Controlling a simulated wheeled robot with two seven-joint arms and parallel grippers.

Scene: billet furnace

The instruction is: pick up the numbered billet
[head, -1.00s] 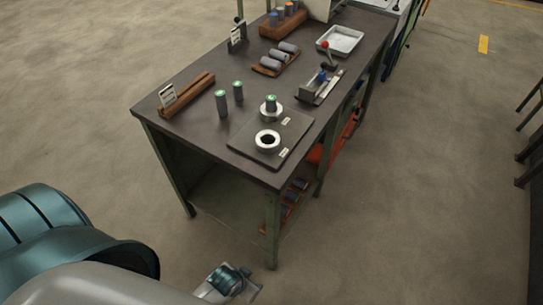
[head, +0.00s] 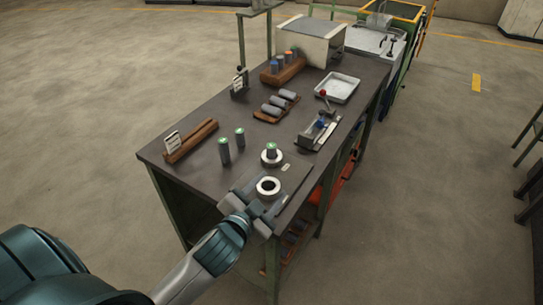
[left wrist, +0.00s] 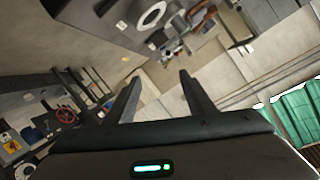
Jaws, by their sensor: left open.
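Two dark grey billets with green tops stand upright on the bench (head: 190,185), the front one (head: 224,150) and another (head: 240,138). A third green-topped billet (head: 271,150) stands in the back white ring of a dark plate (head: 293,185). The front white ring (head: 268,187) is empty. Any numbers on the tops are too small to read. My left gripper (head: 256,207) is at the plate's front edge, just in front of the empty ring, apart from the billets. In the left wrist view its fingers (left wrist: 160,77) are spread with nothing between them. My right gripper is out of view.
A wooden rack (head: 191,141) with a card stands at the bench's left. Grey cylinders lie on a wooden holder (head: 268,117) behind. A metal fixture with a red knob (head: 319,130) and a pale tray (head: 338,88) stand to the right.

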